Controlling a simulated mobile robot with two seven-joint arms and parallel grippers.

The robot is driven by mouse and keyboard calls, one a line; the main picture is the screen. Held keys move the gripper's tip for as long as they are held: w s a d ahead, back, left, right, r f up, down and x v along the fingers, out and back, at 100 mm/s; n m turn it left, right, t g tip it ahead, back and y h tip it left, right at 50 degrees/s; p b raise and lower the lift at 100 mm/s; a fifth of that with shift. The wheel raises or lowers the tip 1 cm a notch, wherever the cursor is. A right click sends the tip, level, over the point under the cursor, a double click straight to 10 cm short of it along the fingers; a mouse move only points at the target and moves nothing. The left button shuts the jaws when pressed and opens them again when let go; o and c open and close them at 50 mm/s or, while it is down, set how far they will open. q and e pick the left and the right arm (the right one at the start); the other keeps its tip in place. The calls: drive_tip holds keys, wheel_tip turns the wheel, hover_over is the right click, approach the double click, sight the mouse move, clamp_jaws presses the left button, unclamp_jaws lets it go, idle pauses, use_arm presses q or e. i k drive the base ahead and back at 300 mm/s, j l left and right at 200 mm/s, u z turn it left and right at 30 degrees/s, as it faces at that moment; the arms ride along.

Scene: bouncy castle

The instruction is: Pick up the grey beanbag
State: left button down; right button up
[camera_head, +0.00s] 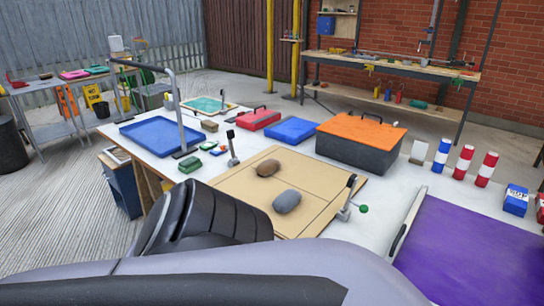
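The grey beanbag (287,202) is a small rounded oval lying on a tan wooden board (240,187) on the white table. A brown beanbag-like oval (268,168) lies behind it and slightly left, apart from it. Large dark and grey parts, apparently my own arm, fill the lower left and bottom foreground and hide the near edge of the board. Neither gripper's fingers can be made out. Nothing is seen touching the grey beanbag.
A clamp with a green knob (364,209) stands at the board's right edge, and a black-topped clamp (231,147) at its left. An orange-lidded box (360,140) stands behind. A purple panel (470,255) lies right. A blue tray (160,135) sits left.

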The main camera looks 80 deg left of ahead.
sight(287, 201)
drive_tip(key=u, duration=2.35)
drive_tip(key=j+z, duration=0.8)
drive_tip(key=k+l, duration=0.05)
drive_tip(key=l, duration=0.05)
